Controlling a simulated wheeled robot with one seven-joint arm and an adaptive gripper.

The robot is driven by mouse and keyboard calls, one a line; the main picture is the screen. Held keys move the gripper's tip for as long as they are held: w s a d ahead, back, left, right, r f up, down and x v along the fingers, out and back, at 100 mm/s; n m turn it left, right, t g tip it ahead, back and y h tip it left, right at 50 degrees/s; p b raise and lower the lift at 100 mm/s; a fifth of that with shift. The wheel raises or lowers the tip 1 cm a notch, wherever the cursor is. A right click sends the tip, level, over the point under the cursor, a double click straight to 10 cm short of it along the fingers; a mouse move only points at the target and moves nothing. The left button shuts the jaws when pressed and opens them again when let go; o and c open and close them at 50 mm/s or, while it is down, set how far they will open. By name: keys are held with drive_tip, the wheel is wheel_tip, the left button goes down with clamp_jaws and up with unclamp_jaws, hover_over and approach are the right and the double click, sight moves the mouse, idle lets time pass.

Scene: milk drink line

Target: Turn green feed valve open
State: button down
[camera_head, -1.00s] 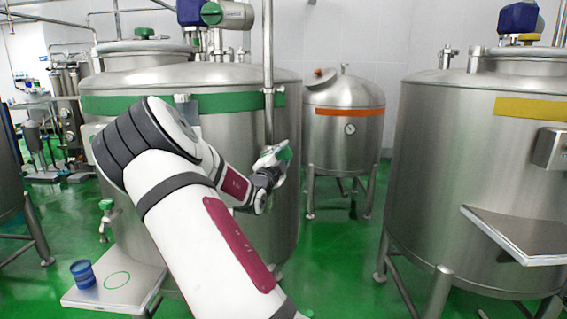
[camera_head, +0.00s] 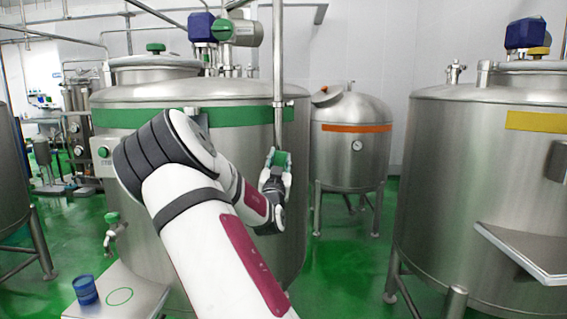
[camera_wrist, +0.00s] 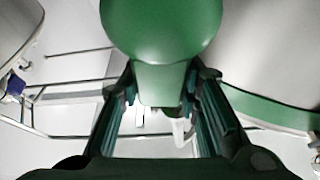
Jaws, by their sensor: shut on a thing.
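The green feed valve handle (camera_head: 281,158) is at the pipe in front of the right side of the green-banded tank (camera_head: 150,115). My gripper (camera_head: 275,171) is at the handle, pointing up. In the wrist view, the rounded green handle (camera_wrist: 160,30) fills the top middle, and its narrower green part (camera_wrist: 160,82) sits between the two fingers (camera_wrist: 162,105). The gripper is shut on this narrower part. The valve body behind the handle is hidden or too small to make out.
A vertical pipe (camera_head: 278,60) rises above the handle. A green-topped tap (camera_head: 112,219) is on the tank's left front. A blue cup (camera_head: 85,290) stands on a shelf (camera_head: 145,292). An orange-banded tank (camera_head: 350,165) and a yellow-banded tank (camera_head: 450,180) stand to the right.

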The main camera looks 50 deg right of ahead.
drive_tip(key=shift+w+a+f+n+t+y, duration=0.1)
drive_tip(key=shift+w+a+n+t+y, duration=0.15)
drive_tip(key=shift+n, duration=0.4)
drive_tip(key=shift+w+a+n+t+y, duration=0.15)
drive_tip(key=shift+n+t, duration=0.2)
drive_tip(key=shift+n, duration=0.3)
drive_tip(key=c, duration=1.2)
unclamp_jaws()
drive_tip(key=shift+o, duration=0.2)
drive_tip(key=shift+s, duration=0.1)
drive_tip(key=v, duration=1.1)
drive_tip(key=shift+s+a+f, duration=0.2)
drive_tip(key=shift+s+a, duration=0.05)
drive_tip(key=shift+a, duration=0.05)
drive_tip(key=shift+f, duration=0.1)
